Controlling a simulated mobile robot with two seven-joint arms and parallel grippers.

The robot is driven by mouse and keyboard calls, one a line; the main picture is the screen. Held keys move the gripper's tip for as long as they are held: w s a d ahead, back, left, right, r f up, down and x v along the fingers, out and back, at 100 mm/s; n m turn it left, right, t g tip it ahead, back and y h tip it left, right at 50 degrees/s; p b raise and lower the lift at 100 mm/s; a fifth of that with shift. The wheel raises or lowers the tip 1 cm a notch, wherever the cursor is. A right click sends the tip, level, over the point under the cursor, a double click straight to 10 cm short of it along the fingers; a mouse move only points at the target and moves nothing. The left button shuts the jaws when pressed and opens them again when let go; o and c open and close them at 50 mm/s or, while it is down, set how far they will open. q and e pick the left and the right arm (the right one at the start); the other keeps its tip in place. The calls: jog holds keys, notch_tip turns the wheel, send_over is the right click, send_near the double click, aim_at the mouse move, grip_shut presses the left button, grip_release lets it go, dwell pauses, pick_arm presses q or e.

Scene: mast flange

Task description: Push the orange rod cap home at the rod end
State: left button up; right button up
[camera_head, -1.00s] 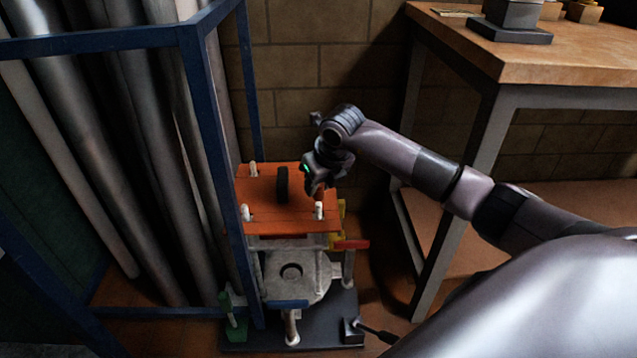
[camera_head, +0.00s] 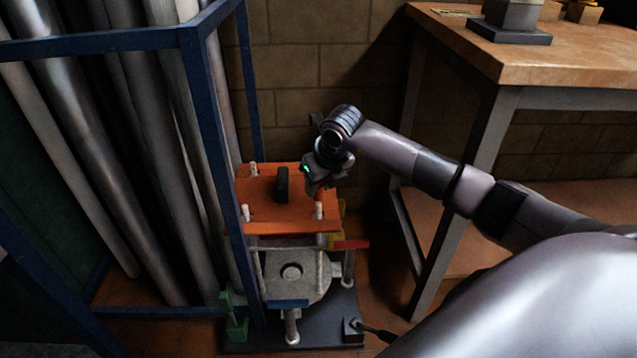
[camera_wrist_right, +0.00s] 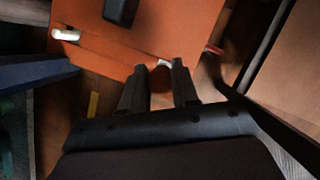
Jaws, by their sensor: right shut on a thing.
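My right gripper (camera_head: 318,188) is shut near the right edge of a broad orange plate (camera_head: 262,190) with a black handle (camera_head: 283,184). A small piece of orange shows between its fingertips (camera_wrist_right: 160,82) in the right wrist view. I take this to be the orange rod cap, but it is mostly hidden and blends with the plate. A white rod end (camera_wrist_right: 163,63) shows just beyond the fingertips. Another white rod end (camera_head: 319,210) stands at the plate's front right corner. I cannot tell how the cap sits on its rod. My left gripper is out of view.
A grey flange with a round hole (camera_head: 291,272) lies below the plate, with a red lever (camera_head: 350,244) at right. A blue rack frame (camera_head: 212,130) holding metal pipes stands close on the left. A wooden-topped bench (camera_head: 540,65) stands on the right.

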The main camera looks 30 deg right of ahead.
aim_at(322, 188)
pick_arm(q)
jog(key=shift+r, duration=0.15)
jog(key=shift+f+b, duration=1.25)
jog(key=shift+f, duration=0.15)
pick_arm(e)
jog(key=shift+f, duration=2.15)
jog(key=o, duration=1.1)
jog(key=shift+s+r+p, duration=0.1)
jog(key=shift+r+p, duration=0.3)
jog(key=shift+r, duration=0.25)
jog(key=p+v, duration=0.2)
jog(key=v, duration=0.4)
jog(key=shift+s+f, duration=0.1)
jog(key=shift+s, duration=0.05)
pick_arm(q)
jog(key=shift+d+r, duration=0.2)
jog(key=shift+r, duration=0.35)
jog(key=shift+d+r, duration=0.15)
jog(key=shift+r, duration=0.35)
